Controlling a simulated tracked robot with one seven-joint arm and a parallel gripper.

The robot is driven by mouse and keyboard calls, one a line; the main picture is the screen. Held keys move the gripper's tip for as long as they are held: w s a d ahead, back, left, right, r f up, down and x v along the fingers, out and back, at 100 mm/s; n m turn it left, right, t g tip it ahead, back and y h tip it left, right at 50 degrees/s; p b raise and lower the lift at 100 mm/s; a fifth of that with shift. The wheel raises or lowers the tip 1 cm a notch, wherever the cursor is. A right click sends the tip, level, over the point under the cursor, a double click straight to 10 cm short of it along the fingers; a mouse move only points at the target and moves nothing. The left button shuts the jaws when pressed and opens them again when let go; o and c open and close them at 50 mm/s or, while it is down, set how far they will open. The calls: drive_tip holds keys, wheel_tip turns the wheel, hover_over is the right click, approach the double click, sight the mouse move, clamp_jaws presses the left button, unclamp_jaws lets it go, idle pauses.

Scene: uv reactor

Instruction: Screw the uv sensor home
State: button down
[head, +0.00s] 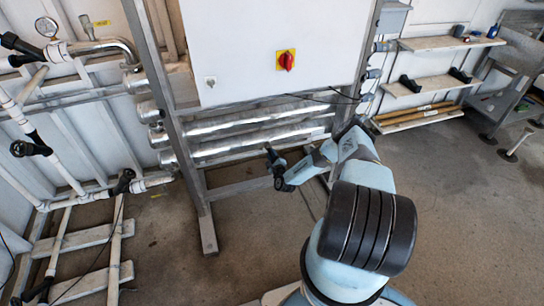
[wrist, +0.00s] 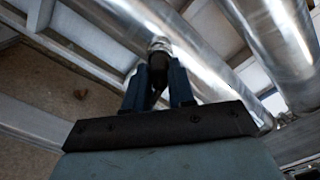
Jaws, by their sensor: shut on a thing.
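My gripper (wrist: 158,88) is shut on the uv sensor (wrist: 158,66), a small dark cylinder between its two blue-grey fingers. The sensor's far end meets a short metal collar (wrist: 160,45) on the side of a shiny steel tube (wrist: 143,16). The sensor looks in line with the collar; how deep it sits is hidden. In the head view my gripper (head: 271,156) is small and dark, in front of the lower steel tubes (head: 255,143). I cannot make out the sensor there.
A white cabinet with a red and yellow switch (head: 286,60) hangs above the tubes. A grey steel frame post (head: 170,110) stands left of my gripper. White pipes with black valves (head: 32,148) line the left wall. Shelves (head: 435,85) are at the right; the floor between is open.

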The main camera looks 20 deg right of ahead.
drive_tip(key=c, duration=1.3)
unclamp_jaws()
drive_tip(key=shift+s+d+f, duration=0.15)
drive_tip(key=shift+d+f, duration=0.2)
drive_tip(key=o, duration=0.4)
drive_tip(key=shift+a+r, duration=0.15)
drive_tip(key=shift+r, duration=0.05)
drive_tip(key=shift+o, duration=0.2)
drive_tip(key=s, duration=1.3)
drive_tip(key=shift+s, duration=0.3)
drive_tip(key=shift+a, duration=0.1)
